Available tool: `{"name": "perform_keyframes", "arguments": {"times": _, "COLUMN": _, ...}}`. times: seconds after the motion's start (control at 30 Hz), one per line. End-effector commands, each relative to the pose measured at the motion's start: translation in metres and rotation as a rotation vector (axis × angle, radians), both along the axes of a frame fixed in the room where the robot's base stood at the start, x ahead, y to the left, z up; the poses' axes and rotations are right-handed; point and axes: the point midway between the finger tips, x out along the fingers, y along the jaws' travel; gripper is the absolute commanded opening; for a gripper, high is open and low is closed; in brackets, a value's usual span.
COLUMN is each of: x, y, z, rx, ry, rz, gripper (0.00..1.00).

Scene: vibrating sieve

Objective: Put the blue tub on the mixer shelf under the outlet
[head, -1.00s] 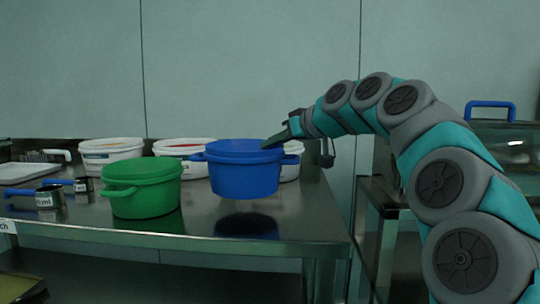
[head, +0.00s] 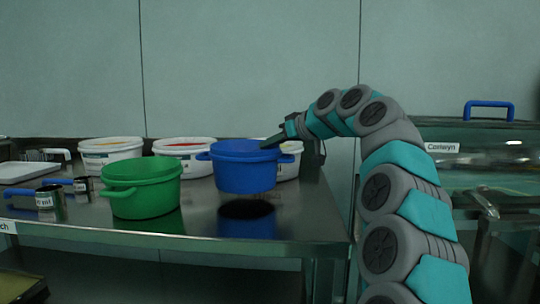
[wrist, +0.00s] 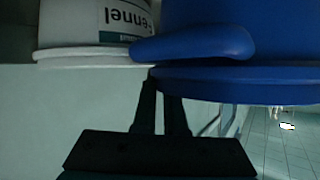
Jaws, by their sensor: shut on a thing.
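The blue tub (head: 246,172) is a round pot with side handles, upright and lifted a little above the steel table, with its dark shadow below it. My gripper (head: 284,136) reaches in from the right and is shut on the tub at its right side. In the wrist view, the tub (wrist: 245,35) fills the upper right, and my gripper's dark fingers (wrist: 165,82) meet its rim beside a handle. I cannot make out a mixer shelf or an outlet in these views.
A green pot (head: 143,188) stands just left of the tub. White labelled buckets (head: 108,153) stand behind, with small measuring cups (head: 50,200) at left. The steel table (head: 290,225) ends at right. A covered machine (head: 475,150) with a blue handle stands beyond a gap.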

Motion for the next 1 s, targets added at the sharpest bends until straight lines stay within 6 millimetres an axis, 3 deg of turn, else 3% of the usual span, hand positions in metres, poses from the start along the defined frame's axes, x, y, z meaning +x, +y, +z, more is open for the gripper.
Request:
{"name": "perform_keyframes", "arguments": {"times": 0.33, "x": -0.001, "y": 0.000, "z": -0.028, "rx": 0.001, "ry": 0.001, "rz": 0.001, "gripper": 0.00}}
{"name": "perform_keyframes", "arguments": {"times": 0.67, "x": 0.000, "y": 0.000, "z": -0.031, "rx": 0.001, "ry": -0.001, "rz": 0.000, "gripper": 0.00}}
{"name": "perform_keyframes", "arguments": {"times": 0.7, "x": 0.000, "y": 0.000, "z": -0.031, "rx": 0.001, "ry": -0.001, "rz": 0.000, "gripper": 0.11}}
{"name": "perform_keyframes", "arguments": {"times": 0.93, "x": 0.000, "y": 0.000, "z": -0.031, "rx": 0.001, "ry": -0.001, "rz": 0.000, "gripper": 0.37}}
{"name": "perform_keyframes", "arguments": {"times": 1.0, "x": 0.000, "y": 0.000, "z": -0.031, "rx": 0.001, "ry": -0.001, "rz": 0.000, "gripper": 0.40}}
